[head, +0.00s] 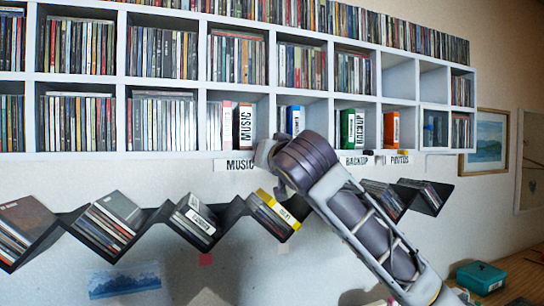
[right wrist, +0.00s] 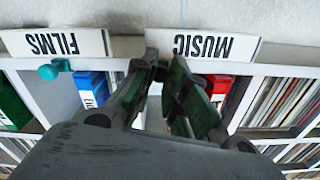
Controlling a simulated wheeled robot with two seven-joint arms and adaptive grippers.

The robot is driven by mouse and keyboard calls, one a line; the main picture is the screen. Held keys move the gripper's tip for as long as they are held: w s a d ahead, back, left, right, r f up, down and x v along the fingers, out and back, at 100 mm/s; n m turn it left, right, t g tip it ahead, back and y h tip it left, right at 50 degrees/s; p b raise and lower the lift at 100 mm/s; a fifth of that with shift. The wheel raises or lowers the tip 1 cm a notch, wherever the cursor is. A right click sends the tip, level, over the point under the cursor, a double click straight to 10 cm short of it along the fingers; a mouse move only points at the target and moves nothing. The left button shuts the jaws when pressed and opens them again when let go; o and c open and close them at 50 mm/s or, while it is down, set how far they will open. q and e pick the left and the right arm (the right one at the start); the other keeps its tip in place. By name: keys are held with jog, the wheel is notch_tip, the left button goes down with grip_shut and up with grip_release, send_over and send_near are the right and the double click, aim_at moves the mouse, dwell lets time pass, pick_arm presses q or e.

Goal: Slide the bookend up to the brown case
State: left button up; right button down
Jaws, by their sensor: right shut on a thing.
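The brown case (head: 245,125) stands upright in the MUSIC compartment of the white wall shelf, with a white MUSIC label on its spine. A red case (head: 227,125) stands just left of it; the red case also shows in the right wrist view (right wrist: 220,86). My right gripper (head: 263,152) is at the front edge of that compartment, to the right of the brown case. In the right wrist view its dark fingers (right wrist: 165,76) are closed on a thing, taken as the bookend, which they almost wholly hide. The bookend's distance from the brown case cannot be told. My left gripper is not in view.
A MUSIC tag (right wrist: 203,47) and a FILMS tag (right wrist: 54,43) hang along the shelf edge. A blue case (head: 295,120), a green case (head: 352,128) and an orange case (head: 391,129) stand in other compartments. A black zigzag rack (head: 157,215) hangs below.

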jog(key=shift+s+a+f, duration=0.1)
jog(key=shift+s+a, duration=0.05)
jog(key=shift+a, duration=0.3)
jog(key=shift+s+a+f, duration=0.1)
jog(key=shift+a, duration=0.3)
jog(key=c, duration=1.4)
grip_release()
jog(key=shift+o, duration=0.2)
jog(key=shift+r, duration=0.1)
jog(key=shift+s, duration=0.1)
jog(key=v, duration=1.1)
jog(key=shift+s+d, duration=0.2)
jog(key=shift+s, duration=0.15)
